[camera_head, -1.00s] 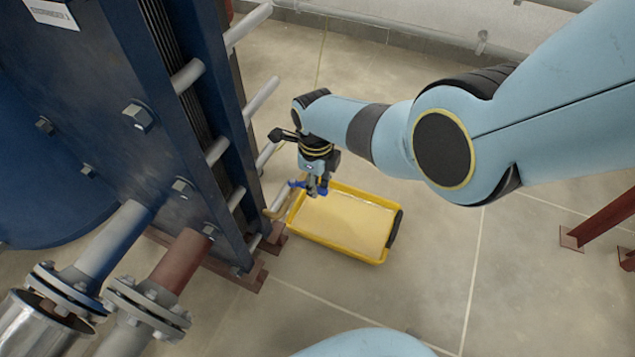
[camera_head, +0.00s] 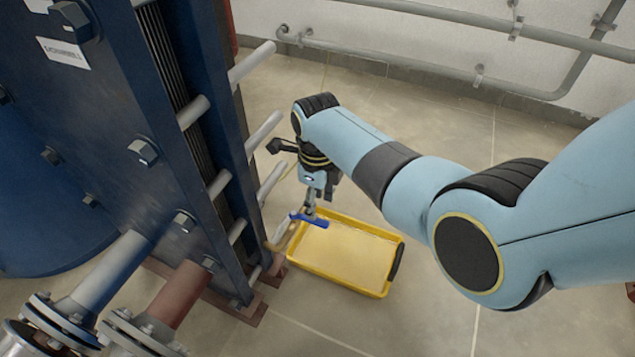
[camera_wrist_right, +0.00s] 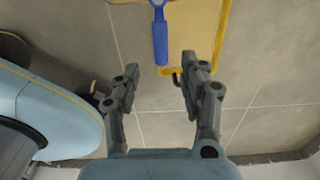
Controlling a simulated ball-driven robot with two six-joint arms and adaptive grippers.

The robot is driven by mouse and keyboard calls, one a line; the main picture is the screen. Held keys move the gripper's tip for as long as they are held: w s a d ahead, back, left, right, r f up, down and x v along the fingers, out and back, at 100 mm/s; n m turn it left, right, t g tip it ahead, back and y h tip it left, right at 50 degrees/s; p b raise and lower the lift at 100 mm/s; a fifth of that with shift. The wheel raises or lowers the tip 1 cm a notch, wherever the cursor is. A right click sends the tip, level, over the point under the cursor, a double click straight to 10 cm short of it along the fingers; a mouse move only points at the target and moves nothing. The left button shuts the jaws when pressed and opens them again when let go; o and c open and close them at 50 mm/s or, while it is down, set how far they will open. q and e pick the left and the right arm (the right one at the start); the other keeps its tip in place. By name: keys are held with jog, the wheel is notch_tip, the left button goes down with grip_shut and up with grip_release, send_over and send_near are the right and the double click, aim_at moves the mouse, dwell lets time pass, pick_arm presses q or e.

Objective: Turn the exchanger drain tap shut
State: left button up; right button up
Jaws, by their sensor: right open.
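The drain tap's blue lever handle (camera_head: 310,219) sticks out low beside the plate exchanger (camera_head: 130,110), over a yellow tray. My right gripper (camera_head: 314,203) is just above the handle in the head view, pointing down, open. In the right wrist view the handle (camera_wrist_right: 160,40) runs away from me, its near end in line with the gap between the open fingertips of my right gripper (camera_wrist_right: 164,68). No contact shows. The tap body is small and partly hidden, so I cannot tell how far it is turned. My left gripper is out of view.
The yellow tray (camera_head: 338,283) on the floor has a pale inside and a dark handle at its right. Exchanger tie bars (camera_head: 262,133) stick out near my right arm. Grey pipes (camera_head: 450,65) run along the back wall. The floor right of the tray is clear.

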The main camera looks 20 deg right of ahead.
aim_at(318, 221)
notch_tip(318, 221, up, 6)
jog(key=shift+f, duration=0.15)
dwell(0.5)
